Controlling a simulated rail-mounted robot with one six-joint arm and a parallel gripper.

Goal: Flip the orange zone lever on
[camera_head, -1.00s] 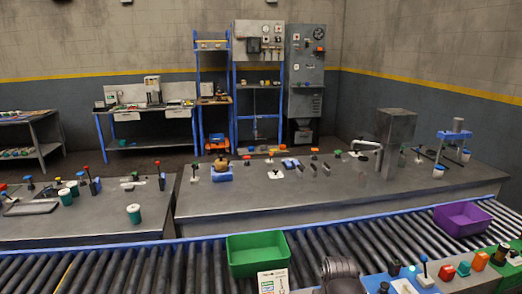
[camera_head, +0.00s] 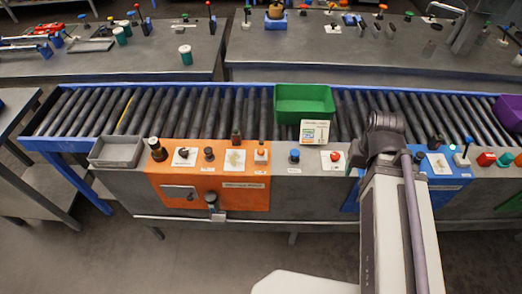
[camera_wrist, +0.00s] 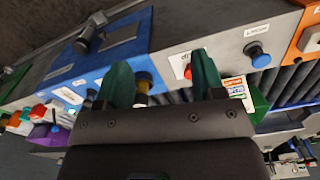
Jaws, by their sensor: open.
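The orange zone panel (camera_head: 208,190) is on the near side of the roller conveyor, left of my arm in the head view. Its top carries several small dark knobs and white plates, including a plate with a small dark control (camera_head: 183,155). In the wrist view only a corner of the orange panel (camera_wrist: 309,22) shows at the top right. My gripper (camera_wrist: 163,75) is open with nothing between its green fingers, over the blue and grey panels. The head view hides its fingers behind my arm.
A green bin (camera_head: 304,98) sits on the conveyor (camera_head: 215,108) behind a small printed card (camera_head: 314,132). A grey tray (camera_head: 116,151) lies left of the orange panel. Blue (camera_head: 295,155) and red (camera_head: 336,156) buttons stand between the orange and blue panels.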

